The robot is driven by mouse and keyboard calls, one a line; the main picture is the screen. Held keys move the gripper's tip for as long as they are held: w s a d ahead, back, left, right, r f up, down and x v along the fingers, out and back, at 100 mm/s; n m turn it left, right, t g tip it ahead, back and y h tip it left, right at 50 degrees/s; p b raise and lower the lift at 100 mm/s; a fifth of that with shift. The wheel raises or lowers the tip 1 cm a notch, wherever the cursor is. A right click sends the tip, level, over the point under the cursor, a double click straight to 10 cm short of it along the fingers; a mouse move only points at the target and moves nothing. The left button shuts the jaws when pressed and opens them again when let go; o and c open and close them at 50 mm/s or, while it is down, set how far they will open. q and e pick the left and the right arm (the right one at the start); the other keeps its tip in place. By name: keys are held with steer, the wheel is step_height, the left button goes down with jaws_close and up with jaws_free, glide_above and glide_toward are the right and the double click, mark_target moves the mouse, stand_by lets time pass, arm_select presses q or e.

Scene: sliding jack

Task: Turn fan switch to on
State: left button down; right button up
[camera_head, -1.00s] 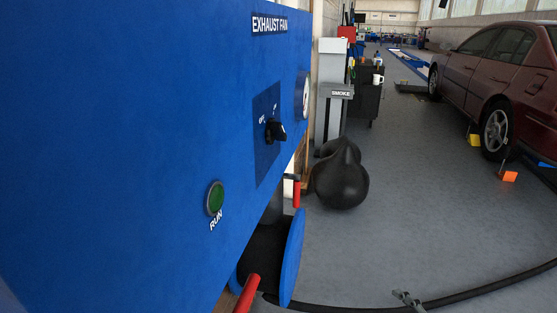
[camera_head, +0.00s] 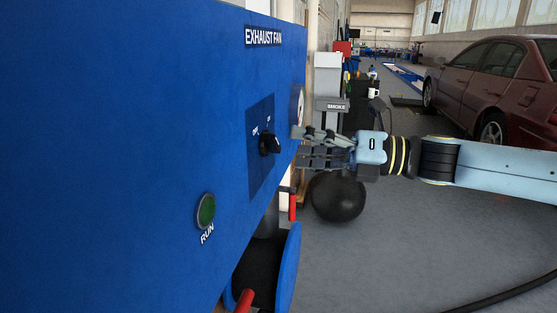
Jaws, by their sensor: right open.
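The fan switch (camera_head: 269,144) is a black rotary knob on a dark blue plate (camera_head: 261,175) set in a blue panel labelled EXHAUST FAN (camera_head: 263,37). Small OFF and ON marks sit above the knob; the exact knob setting is hard to read. A dark green RUN lamp (camera_head: 205,211) sits lower left on the panel. My right gripper (camera_head: 299,147) comes in from the right, its fingers pointing left at the knob. It is open and empty, a short way right of the knob, apparently not touching it. My left gripper is not in view.
A round gauge (camera_head: 297,106) sits on the panel's right edge, close to the gripper's fingers. Below are a blue reel (camera_head: 288,268) and red handles (camera_head: 244,300). A black rounded object (camera_head: 338,197) stands on the floor. A red car (camera_head: 490,85) is at right.

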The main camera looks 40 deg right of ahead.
mark_target(271, 144)
steer(key=shift+x, duration=2.35)
steer(key=c, duration=1.2)
